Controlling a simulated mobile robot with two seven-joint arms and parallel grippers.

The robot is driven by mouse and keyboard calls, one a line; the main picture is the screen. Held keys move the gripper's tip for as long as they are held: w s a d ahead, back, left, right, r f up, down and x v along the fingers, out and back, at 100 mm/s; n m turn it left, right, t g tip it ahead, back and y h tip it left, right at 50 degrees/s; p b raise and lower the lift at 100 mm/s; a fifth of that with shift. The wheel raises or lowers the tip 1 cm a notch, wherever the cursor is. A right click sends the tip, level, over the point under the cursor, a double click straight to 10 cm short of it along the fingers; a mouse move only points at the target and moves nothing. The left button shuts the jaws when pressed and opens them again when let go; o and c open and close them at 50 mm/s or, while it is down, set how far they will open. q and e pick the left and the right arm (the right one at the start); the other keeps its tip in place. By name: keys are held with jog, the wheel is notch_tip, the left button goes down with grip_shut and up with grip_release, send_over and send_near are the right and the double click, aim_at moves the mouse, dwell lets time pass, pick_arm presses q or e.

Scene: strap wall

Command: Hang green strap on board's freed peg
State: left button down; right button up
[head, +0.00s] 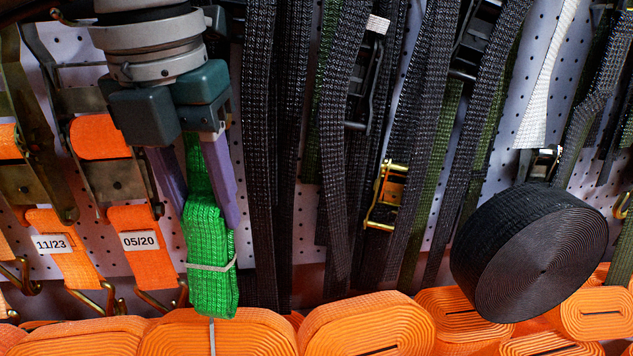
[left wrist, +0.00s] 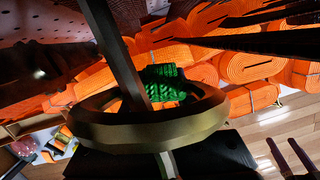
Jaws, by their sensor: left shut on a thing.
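The green strap (head: 210,258) is a folded bundle with a pale tie around it, hanging upright below my left gripper (head: 202,212). The gripper's purple fingers are shut on its upper part, in front of the perforated board (head: 225,15). In the left wrist view the green strap (left wrist: 163,84) shows behind a large bronze-coloured ring-like part, which hides some of it. I cannot tell which peg is the freed one.
Orange strap rolls (head: 370,325) line the bottom, close under the green strap. Orange straps with date tags (head: 140,240) hang just left. Black straps (head: 262,150) hang close on the right, with a large black roll (head: 530,250) farther right.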

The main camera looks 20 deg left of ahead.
pick_arm(q)
jog(key=shift+c, duration=1.8)
grip_release()
notch_tip(320, 180, up, 10)
jog(key=s+p, duration=0.1)
jog(key=p, duration=0.4)
jog(key=shift+s+d, duration=0.25)
jog(key=shift+s, duration=0.15)
jog(key=shift+f, duration=0.1)
